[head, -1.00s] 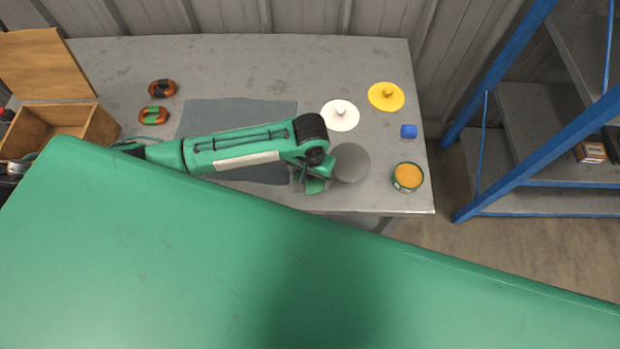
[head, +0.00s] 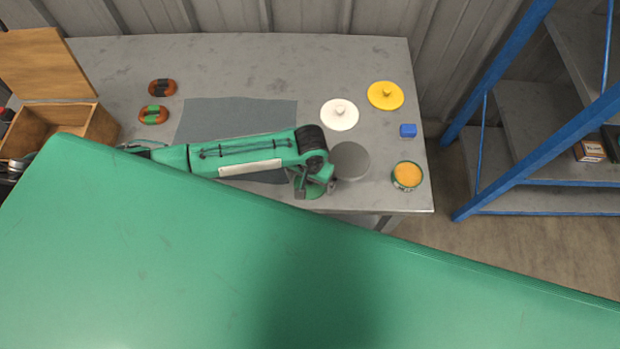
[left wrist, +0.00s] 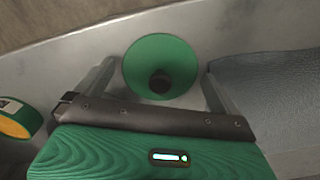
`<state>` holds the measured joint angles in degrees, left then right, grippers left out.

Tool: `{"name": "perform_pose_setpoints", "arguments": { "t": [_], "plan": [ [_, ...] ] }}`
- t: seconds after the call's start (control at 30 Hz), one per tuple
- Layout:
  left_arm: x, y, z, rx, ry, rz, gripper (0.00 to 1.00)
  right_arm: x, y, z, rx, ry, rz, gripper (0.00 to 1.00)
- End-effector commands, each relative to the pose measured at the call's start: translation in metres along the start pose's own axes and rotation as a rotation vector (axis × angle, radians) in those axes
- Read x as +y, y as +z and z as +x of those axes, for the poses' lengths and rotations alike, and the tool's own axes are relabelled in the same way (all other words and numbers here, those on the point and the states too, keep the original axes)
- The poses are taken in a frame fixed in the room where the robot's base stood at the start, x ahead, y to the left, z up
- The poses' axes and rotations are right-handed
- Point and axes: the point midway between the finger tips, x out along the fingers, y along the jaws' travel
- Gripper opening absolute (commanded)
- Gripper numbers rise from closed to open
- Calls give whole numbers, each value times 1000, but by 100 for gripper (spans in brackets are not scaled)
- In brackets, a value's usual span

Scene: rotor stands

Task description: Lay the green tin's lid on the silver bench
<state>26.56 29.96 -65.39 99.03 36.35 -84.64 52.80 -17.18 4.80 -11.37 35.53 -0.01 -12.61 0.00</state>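The green lid (left wrist: 150,55), a round disc with a dark knob, shows between the two fingers of my left gripper (left wrist: 160,85) in the left wrist view. The fingers stand wide apart on either side of it, with gaps. In the head view my left gripper (head: 316,190) is near the front edge of the silver bench (head: 240,65), and part of the green lid shows under it. The lid seems to lie on the bench. The green tin (head: 407,177), open with orange contents, stands to the right; it also shows in the left wrist view (left wrist: 18,118). My right gripper is out of view.
A grey disc (head: 350,161) is close right of my left gripper. A white lid (head: 339,115), yellow lid (head: 385,96) and blue cube (head: 408,130) lie behind. A dark mat (head: 235,112) is left. A wooden box (head: 60,125) and blue shelving (head: 530,180) flank the bench.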

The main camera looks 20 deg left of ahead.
Motion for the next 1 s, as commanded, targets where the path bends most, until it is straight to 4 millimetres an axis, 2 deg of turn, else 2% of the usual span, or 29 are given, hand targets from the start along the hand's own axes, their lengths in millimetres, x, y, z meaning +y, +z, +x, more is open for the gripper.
{"name": "perform_pose_setpoints", "arguments": {
  "t": [0.17,0.5,0.7,1.0],
  "plan": [
    [0,-1,-11,2,2,0,100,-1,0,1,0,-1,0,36],
    [1,-1,-81,3,2,1,100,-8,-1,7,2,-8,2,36],
    [1,-1,-112,2,2,0,100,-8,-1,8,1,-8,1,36],
    [0,0,-123,0,0,-1,100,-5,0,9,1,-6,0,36]
  ]
}}
